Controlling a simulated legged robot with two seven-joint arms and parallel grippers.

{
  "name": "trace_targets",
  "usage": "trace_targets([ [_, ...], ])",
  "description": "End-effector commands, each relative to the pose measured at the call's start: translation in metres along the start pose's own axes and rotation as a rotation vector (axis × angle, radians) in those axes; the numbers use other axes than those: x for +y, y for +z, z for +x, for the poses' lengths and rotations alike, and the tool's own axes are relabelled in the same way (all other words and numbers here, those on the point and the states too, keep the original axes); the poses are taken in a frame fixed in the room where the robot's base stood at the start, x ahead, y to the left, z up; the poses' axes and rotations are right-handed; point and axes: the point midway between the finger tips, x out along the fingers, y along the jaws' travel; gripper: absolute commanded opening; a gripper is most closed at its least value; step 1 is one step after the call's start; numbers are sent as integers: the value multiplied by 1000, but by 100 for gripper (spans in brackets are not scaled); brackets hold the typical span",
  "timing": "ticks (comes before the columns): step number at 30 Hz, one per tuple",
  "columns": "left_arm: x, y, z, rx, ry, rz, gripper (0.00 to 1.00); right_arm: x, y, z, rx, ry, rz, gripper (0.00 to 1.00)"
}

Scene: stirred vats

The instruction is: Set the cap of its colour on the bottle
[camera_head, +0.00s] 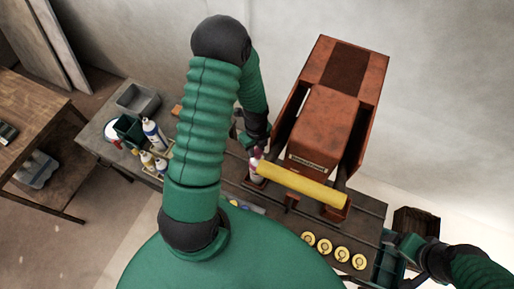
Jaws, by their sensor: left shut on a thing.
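My left gripper (251,142) hangs from the raised green arm, at the near left side of the rust-red machine. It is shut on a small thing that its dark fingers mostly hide. A pale pinkish bottle (256,168) with a dark red lower part stands upright just below the fingertips; I cannot tell whether they touch. Several white bottles (153,132) stand on the bench further left, with a red-topped one among them. No loose cap can be made out clearly.
The rust-red machine (327,122) with a yellow roller (302,184) takes up the bench's middle. Several yellow discs (324,246) lie along its front edge. A grey bin (138,97) and a green bin (128,130) are at the left end. A wooden table (35,110) stands apart at left.

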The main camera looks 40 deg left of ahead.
Motion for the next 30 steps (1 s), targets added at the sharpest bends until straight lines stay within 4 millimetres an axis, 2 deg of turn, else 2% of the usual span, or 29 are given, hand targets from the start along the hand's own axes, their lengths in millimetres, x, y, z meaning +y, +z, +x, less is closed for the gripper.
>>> trace_targets([
  [9, 0, 0, 12, 0, 0, 0, 0, 0, 2, 8, 0, 0, 0, 82],
  [23, 0, 0, 12, 0, 0, 0, 0, 0, 2, 8, 0, 0, 0, 82],
  [24, 0, 0, 12, 0, 0, 0, 37, 0, 2, 8, 0, 0, 0, 82],
  [28, 0, 0, 12, 0, 0, 0, 54, 0, 2, 8, 0, 0, 0, 82],
  [30, 0, 0, 12, 0, 0, 0, 57, 0, 2, 8, 0, 0, 0, 82],
])
